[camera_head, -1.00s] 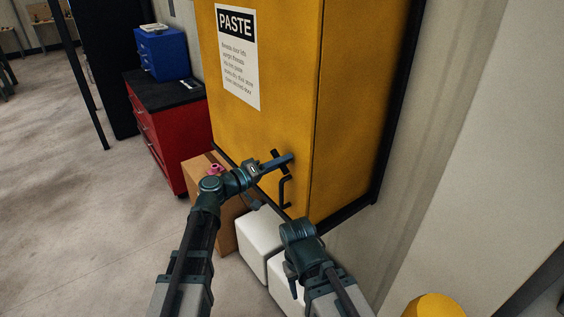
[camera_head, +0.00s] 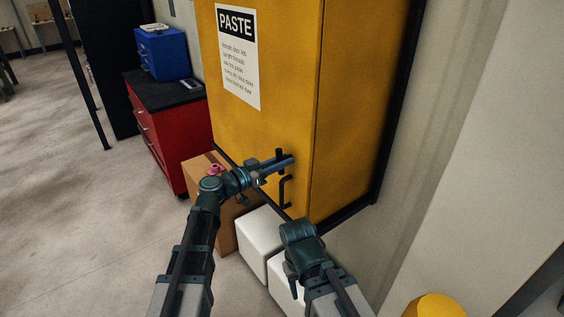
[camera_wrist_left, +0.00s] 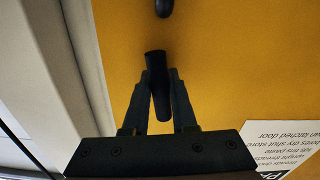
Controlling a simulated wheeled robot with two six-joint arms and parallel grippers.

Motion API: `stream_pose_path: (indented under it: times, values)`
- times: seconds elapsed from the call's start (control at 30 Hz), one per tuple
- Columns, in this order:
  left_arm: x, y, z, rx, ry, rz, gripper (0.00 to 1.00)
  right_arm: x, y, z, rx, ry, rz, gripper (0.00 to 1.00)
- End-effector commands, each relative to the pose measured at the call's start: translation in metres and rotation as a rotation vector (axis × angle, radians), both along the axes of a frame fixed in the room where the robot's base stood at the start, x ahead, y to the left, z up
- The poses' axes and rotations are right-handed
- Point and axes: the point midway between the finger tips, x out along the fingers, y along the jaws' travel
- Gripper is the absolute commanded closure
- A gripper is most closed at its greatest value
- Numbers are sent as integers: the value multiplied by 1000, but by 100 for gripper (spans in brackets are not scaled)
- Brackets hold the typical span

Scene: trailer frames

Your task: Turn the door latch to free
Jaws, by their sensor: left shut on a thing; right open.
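The yellow cabinet door (camera_head: 255,125) carries a short black latch (camera_head: 280,154), which now stands about upright in the head view. A black bracket-shaped handle (camera_head: 284,192) is just below it. My left gripper (camera_head: 288,163) is at the latch, shut on it. In the left wrist view, the latch (camera_wrist_left: 157,65) lies between the two fingers of my left gripper (camera_wrist_left: 160,80), slightly tilted. The end of another black part (camera_wrist_left: 164,7), likely the handle, shows at the top edge. My right gripper (camera_head: 291,277) is low, below the door and apart from it; it is open.
A cardboard box (camera_head: 197,172) and white blocks (camera_head: 259,238) stand below the cabinet. A red drawer unit (camera_head: 165,138) with a blue box (camera_head: 163,54) is at the left. A pale wall (camera_head: 470,150) runs along the right. The floor at left is clear.

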Motion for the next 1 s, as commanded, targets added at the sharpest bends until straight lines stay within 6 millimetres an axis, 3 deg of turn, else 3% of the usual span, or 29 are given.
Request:
stream_pose_path:
  times: [0.37,0.93,0.97,1.0]
  values:
    - [1,1,0,90,-122,2,100,0,0,0,0,0,0,50]
    - [1,1,-1,106,-142,2,100,0,0,0,0,0,0,50]
    - [1,1,-1,105,-141,2,65,0,0,0,0,0,0,50]
    - [1,1,-1,105,-141,2,58,0,0,0,0,0,0,50]
